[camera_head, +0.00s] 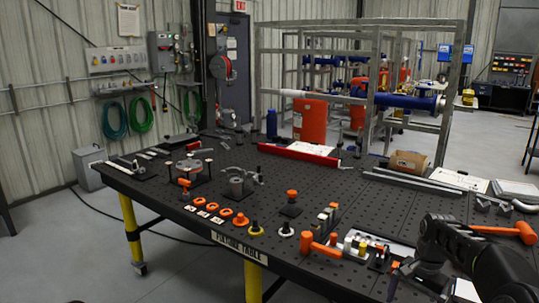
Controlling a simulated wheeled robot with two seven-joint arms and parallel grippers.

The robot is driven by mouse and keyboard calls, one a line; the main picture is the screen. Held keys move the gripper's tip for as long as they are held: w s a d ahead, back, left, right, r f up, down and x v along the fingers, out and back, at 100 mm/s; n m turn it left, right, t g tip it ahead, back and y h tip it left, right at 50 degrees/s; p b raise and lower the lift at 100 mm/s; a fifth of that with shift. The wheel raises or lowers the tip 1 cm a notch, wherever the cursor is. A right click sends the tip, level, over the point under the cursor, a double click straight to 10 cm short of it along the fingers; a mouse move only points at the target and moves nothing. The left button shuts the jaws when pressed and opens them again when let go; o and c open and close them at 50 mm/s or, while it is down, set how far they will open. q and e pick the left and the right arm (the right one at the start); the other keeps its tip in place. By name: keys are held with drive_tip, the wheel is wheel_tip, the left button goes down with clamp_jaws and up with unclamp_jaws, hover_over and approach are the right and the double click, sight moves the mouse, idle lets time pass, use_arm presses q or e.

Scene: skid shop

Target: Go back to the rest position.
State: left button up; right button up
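My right arm comes in from the right edge, and my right gripper (408,280) is low at the front right corner of the black fixture table (330,200). Its fingers are small and dark against the table, so I cannot tell whether they are open or shut or touch anything. My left gripper is out of view.
An orange hammer (322,246) and a tray (375,242) of small parts lie close to my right gripper. Another orange-headed hammer (515,232) lies behind my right arm. Orange rings (225,213) line the front edge. Floor left of the table is mostly clear.

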drive_tip(key=s+a+f+n+y, duration=0.1)
drive_tip(key=s+a+f+n, duration=0.3)
drive_tip(key=a+f, duration=0.7)
drive_tip(key=s+a+f+n+y, duration=0.1)
drive_tip(key=s+a+f+y, duration=0.1)
drive_tip(key=s+a+f, duration=0.7)
drive_tip(key=s+a+f+n, duration=0.1)
drive_tip(key=s+a+f, duration=0.2)
drive_tip(key=s, duration=0.3)
drive_tip(key=s+a+f+n, duration=0.1)
drive_tip(key=s+a+f, duration=0.3)
drive_tip(key=s, duration=0.2)
drive_tip(key=s+a+f+n+b, duration=0.1)
drive_tip(key=s+a+f, duration=0.2)
drive_tip(key=s, duration=0.3)
drive_tip(key=shift+a+f+n, duration=0.15)
drive_tip(key=shift+a+n, duration=0.15)
drive_tip(key=shift+a, duration=0.45)
drive_tip(key=shift+c, duration=0.5)
